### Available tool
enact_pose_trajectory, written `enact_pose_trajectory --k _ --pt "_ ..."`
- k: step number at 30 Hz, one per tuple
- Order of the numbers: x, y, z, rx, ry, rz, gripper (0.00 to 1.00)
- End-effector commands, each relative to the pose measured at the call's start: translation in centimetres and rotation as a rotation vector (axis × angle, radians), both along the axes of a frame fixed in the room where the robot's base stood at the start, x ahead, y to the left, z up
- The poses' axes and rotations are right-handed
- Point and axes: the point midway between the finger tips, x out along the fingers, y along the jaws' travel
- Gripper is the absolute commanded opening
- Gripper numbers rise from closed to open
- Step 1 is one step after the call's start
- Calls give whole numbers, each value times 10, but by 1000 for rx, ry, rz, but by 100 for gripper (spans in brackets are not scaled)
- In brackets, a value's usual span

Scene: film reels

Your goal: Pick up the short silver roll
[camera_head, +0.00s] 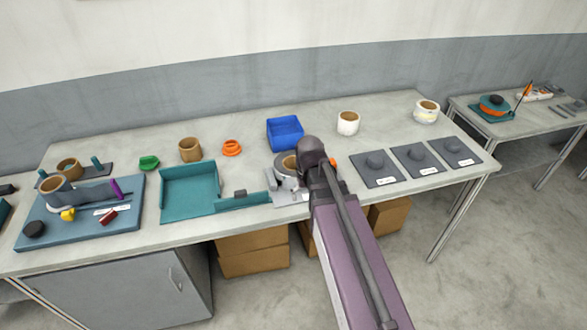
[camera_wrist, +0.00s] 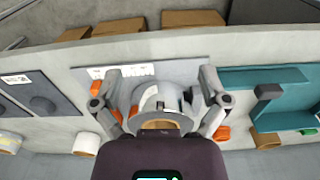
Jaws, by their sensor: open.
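A short silver roll (camera_wrist: 158,97) with a brown core sits on a light grey plate (camera_wrist: 170,70) with a white label. In the head view the roll (camera_head: 284,176) is partly hidden by my wrist. My gripper (camera_wrist: 160,88) is open, with one finger on each side of the roll in the wrist view. I cannot tell whether either finger touches it. The lower part of the roll is hidden behind my gripper body. In the head view my fingers are mostly hidden.
A teal tray (camera_head: 188,213) stands left of the roll, with a blue bin (camera_head: 285,145) behind. A white roll (camera_head: 348,123) and a whitish roll (camera_head: 426,112) stand farther right. Several dark plates with knobs (camera_head: 375,180) lie at right. Orange pieces (camera_wrist: 222,133) sit near my fingers.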

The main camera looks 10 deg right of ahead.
Motion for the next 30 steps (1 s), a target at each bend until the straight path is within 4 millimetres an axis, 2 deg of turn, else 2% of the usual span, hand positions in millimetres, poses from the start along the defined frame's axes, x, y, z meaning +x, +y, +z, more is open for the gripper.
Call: enact_pose_trajectory --k 1,9,12,15,21,30 --pt "28 -6 11 1 -8 1 95" --pt "132 -38 40 3 -55 20 95" --pt "162 -50 48 2 -70 27 95" --pt "184 -59 53 1 -82 31 95" --pt "201 -67 57 0 -92 38 95" --pt "201 -66 56 0 -92 39 95"
